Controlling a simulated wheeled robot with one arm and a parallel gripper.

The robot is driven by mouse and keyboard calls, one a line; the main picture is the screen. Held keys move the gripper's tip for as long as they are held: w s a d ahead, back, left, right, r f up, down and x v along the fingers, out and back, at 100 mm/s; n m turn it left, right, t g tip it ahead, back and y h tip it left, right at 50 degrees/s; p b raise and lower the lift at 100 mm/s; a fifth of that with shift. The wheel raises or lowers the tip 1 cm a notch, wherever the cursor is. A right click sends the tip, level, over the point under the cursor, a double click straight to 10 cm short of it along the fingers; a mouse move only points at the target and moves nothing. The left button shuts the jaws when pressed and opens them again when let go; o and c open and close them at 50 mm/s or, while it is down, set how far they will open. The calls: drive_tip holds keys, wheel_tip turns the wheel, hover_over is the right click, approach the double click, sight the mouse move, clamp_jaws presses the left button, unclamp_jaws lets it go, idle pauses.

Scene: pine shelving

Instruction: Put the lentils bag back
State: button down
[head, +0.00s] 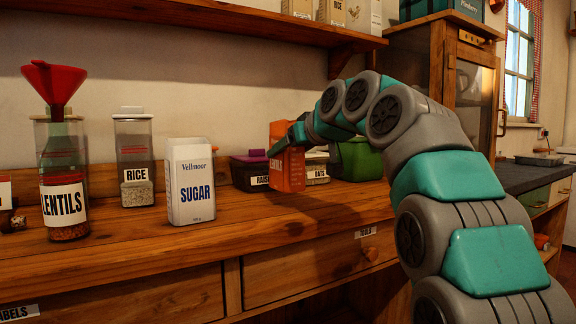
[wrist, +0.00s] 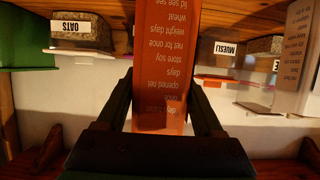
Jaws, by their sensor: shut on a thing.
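An orange bag (head: 287,168) stands upright in my gripper (head: 290,138), over the counter near its back. In the wrist view the orange bag (wrist: 163,60) lies between the two fingers of my gripper (wrist: 163,100), which are shut on its sides. Small print shows on the bag; no product name can be read. I cannot tell whether its base touches the counter. A clear jar labelled LENTILS (head: 62,205) stands at the left with a red funnel (head: 53,82) in its top and some brown lentils at its bottom.
A rice jar (head: 135,160), a sugar carton (head: 190,182), a dark raisins box (head: 248,173), an oats container (head: 316,170) and a green container (head: 358,158) stand along the counter (head: 300,225). An upper shelf (head: 230,18) holds several packets. The counter's front is clear.

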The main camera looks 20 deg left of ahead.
sight(288, 167)
drive_tip(key=shift+f+b, duration=0.45)
drive_tip(key=shift+f, duration=1.25)
drive_tip(key=shift+f, duration=0.15)
drive_tip(key=shift+c, duration=0.2)
unclamp_jaws()
